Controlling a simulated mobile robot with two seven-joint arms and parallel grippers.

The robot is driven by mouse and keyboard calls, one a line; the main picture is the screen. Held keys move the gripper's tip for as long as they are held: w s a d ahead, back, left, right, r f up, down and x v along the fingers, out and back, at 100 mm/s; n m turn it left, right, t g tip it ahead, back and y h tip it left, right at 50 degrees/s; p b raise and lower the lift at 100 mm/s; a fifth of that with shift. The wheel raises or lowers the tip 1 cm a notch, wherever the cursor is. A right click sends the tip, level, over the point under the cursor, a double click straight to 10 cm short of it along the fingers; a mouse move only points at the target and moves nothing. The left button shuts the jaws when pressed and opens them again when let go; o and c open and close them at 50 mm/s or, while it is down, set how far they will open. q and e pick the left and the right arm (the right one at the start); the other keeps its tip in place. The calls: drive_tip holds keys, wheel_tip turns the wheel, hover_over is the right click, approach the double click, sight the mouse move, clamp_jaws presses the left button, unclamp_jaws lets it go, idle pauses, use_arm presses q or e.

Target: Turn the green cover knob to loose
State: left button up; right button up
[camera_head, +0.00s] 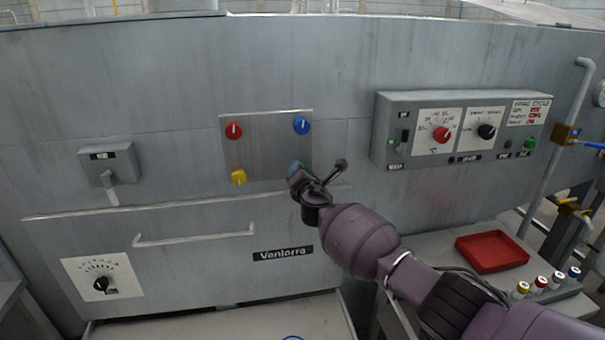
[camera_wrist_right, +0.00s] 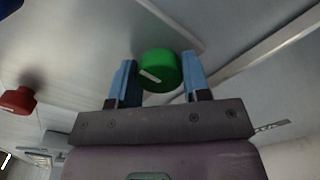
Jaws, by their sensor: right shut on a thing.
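The green cover knob (camera_wrist_right: 160,65) sits between the two blue fingers of my right gripper (camera_wrist_right: 160,76) in the right wrist view. Its white pointer mark is on the lower left of its face there. In the head view my right gripper (camera_head: 300,170) is at the lower right corner of the metal plate (camera_head: 268,150) and hides most of the green knob. My right gripper is shut on the knob. My left gripper is in neither view.
The plate also carries a red knob (camera_head: 233,130), a blue knob (camera_head: 302,125) and a yellow knob (camera_head: 238,177). A control box (camera_head: 380,130) juts out to the right. A red tray (camera_head: 492,252) and several small cylinders stand at the lower right. A handle bar (camera_head: 195,239) runs below.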

drive_tip(key=o, duration=0.8)
drive_tip(key=shift+o, duration=0.6)
use_arm(q)
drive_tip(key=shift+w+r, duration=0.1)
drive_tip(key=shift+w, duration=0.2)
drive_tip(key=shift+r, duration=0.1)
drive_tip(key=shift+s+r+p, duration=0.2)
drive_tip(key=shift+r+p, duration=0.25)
drive_tip(key=shift+p, duration=0.25)
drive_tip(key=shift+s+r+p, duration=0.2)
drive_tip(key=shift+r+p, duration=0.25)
drive_tip(key=shift+p, duration=0.25)
use_arm(e)
drive_tip(key=s+d, duration=0.2)
drive_tip(key=s, duration=0.8)
drive_tip(key=shift+s, duration=0.25)
